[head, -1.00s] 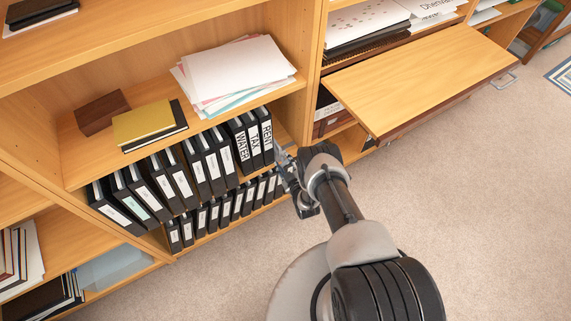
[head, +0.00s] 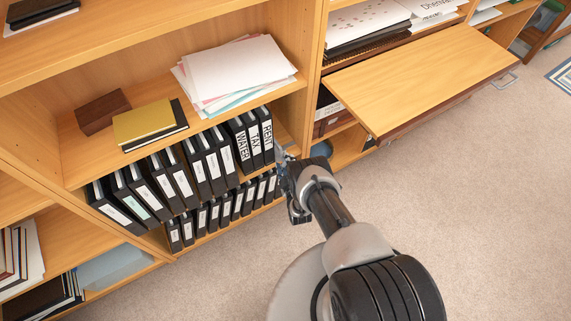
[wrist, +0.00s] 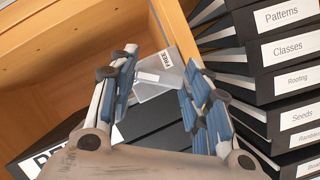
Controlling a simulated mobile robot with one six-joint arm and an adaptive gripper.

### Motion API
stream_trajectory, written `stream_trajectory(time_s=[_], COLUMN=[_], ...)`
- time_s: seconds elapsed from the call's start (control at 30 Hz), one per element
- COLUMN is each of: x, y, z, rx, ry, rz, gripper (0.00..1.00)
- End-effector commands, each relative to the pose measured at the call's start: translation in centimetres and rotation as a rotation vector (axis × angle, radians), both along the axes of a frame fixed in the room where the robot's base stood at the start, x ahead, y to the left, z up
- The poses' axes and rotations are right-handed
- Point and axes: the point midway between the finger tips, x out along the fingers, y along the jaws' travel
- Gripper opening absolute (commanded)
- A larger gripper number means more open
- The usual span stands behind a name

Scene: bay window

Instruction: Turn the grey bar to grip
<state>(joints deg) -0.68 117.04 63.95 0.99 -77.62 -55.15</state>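In the wrist view a flat grey piece (wrist: 158,92), which I take to be the grey bar, lies between my fingers. My gripper (wrist: 160,62) is open, with one blue-padded finger on each side of this piece. The left fingertip overlaps its edge in the picture; I cannot tell whether it touches. In the head view my gripper (head: 283,162) is at the right end of the binder rows, and the grey bar cannot be made out there.
Black labelled binders (head: 198,165) stand in two rows left of my gripper; several show closely at right in the wrist view (wrist: 290,80). A paper stack (head: 235,72) lies on the shelf above. A fold-down desk leaf (head: 430,75) juts out at right. The carpet is clear.

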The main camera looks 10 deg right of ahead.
Motion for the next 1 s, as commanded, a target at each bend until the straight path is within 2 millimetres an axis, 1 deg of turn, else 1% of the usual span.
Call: stream_trajectory(time_s=[0.03,0.17,0.2,0.47,0.57,0.67,0.77,1.0], x=[0.0,0.0,0.0,0.0,-0.3,-1.2,-2.9,-8.0], y=[0.0,0.0,0.0,0.0,0.0,0.0,0.0,0.0], z=[0.0,0.0,0.0,0.0,0.1,0.3,0.6,1.8], rx=[0.000,0.001,0.001,0.001,0.001,0.001,0.001,0.001], ry=[0.000,0.000,0.000,0.000,0.001,0.001,0.004,0.004], rz=[0.000,0.000,0.000,0.000,0.000,0.000,0.000,0.000], gripper=[0.50,0.59,0.60,0.60,0.60,0.60,0.60,0.60])
